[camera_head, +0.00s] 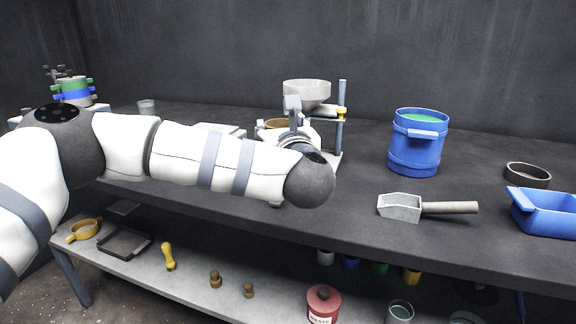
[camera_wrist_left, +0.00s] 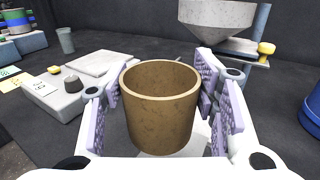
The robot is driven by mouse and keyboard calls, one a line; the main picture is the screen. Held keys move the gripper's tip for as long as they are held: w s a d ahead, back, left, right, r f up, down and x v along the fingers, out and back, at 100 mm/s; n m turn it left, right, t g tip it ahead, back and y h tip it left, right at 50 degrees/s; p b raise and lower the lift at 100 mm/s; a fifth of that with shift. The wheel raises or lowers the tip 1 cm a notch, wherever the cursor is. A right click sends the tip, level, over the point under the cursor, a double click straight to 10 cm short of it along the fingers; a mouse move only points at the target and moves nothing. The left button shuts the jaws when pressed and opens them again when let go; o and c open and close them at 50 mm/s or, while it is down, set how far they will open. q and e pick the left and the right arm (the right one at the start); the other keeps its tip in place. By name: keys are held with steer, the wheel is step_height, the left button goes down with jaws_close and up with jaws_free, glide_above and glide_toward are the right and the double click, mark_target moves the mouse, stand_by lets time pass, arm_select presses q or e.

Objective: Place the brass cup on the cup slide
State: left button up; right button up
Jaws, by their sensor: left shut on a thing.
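The brass cup (camera_wrist_left: 160,110) is upright between the two finger pads of my left gripper (camera_wrist_left: 163,92), and its open rim faces up. In the head view the cup (camera_head: 272,124) shows only as a brown strip behind my left arm, and the gripper (camera_head: 291,128) is partly hidden by the wrist. A grey funnel (camera_head: 307,93) on a stand is just behind and above the cup; it also shows in the wrist view (camera_wrist_left: 222,20). A pale flat surface (camera_wrist_left: 165,154) shows below the cup. I cannot tell if this is the cup slide, or if the cup touches it.
A blue bucket (camera_head: 415,145), a scoop (camera_head: 402,207) and a blue tray (camera_head: 548,212) stand to the right on the dark bench. A pale scale-like block (camera_wrist_left: 62,98) is left of the cup. The funnel's post (camera_head: 341,115) has a yellow knob. A lower shelf holds several small items.

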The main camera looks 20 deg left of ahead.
arm_select(q)
steer(key=w+f, duration=0.1)
steer(key=f, duration=0.1)
steer(key=w+f, duration=0.1)
steer(key=w, duration=0.1)
steer(key=w+f+b, duration=0.1)
steer(key=f, duration=0.1)
steer(key=shift+w+d+f, duration=0.15)
steer(key=shift+w+f, duration=0.15)
steer(key=shift+f, duration=0.05)
steer(key=shift+w+f, duration=0.15)
steer(key=shift+f, duration=1.55)
steer(key=o, duration=1.3)
steer(key=shift+f, duration=0.1)
arm_select(e)
steer(key=shift+s+f+g, duration=0.3)
steer(key=shift+s+f, duration=0.4)
steer(key=shift+f, duration=0.1)
arm_select(q)
steer(key=shift+r, duration=0.2)
steer(key=shift+s+d+r, duration=0.1)
steer(key=shift+s+d, duration=0.1)
steer(key=shift+s, duration=0.05)
steer(key=v, duration=1.1)
steer(key=shift+s+p, duration=0.25)
steer(key=shift+p, duration=0.1)
arm_select(e)
steer(key=shift+w+r, duration=0.4)
steer(key=shift+r, duration=0.1)
